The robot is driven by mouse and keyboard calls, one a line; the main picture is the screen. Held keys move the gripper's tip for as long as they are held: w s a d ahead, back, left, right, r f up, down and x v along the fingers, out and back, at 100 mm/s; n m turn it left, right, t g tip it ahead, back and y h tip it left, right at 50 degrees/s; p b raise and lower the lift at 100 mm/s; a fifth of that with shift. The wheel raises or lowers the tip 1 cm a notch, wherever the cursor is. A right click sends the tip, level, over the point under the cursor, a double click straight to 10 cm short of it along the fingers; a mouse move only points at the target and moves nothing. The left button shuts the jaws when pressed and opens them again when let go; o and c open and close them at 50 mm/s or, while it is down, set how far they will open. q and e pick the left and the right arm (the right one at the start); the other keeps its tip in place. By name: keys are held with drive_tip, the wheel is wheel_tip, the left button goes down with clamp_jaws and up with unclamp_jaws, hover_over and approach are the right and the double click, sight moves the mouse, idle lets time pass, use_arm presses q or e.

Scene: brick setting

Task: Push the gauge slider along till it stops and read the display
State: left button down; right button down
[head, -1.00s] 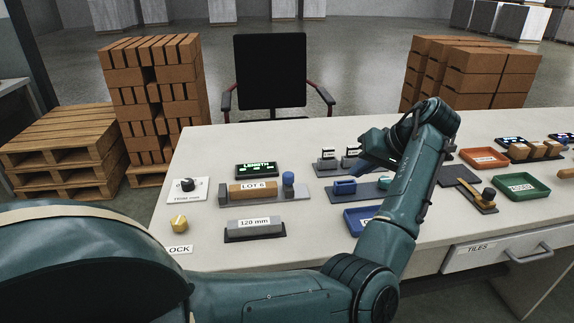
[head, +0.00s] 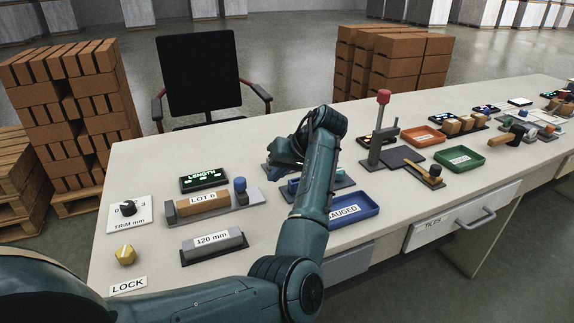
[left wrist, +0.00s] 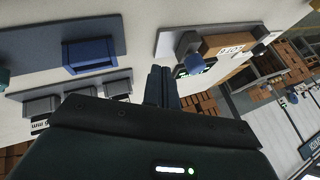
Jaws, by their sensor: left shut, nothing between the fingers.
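The gauge (head: 249,204) has a grey base on the left part of the bench. The black display (head: 204,179) behind shows LENGTH in green above short dash-like marks. My left gripper (head: 276,164) is shut and empty, right of and apart from the knob. In the left wrist view its fingers (left wrist: 161,84) are together, and the knob (left wrist: 192,62) is just beyond. My right gripper is out of view.
A grey 120 mm block (head: 212,239) lies in front of the gauge. A TRIM mm dial (head: 128,210) and yellow LOCK knob (head: 125,255) are at the left. A blue tray (head: 352,207) and an upright stand with red knob (head: 380,125) are to the right.

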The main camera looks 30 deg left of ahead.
sight(241, 189)
use_arm(q)
drive_tip(key=shift+x, duration=1.1)
drive_tip(key=shift+s+a+r, duration=0.2)
drive_tip(key=shift+s+a, duration=0.6)
drive_tip(key=shift+a, duration=0.2)
drive_tip(key=shift+s+a, duration=0.35)
drive_tip(key=shift+a, duration=0.15)
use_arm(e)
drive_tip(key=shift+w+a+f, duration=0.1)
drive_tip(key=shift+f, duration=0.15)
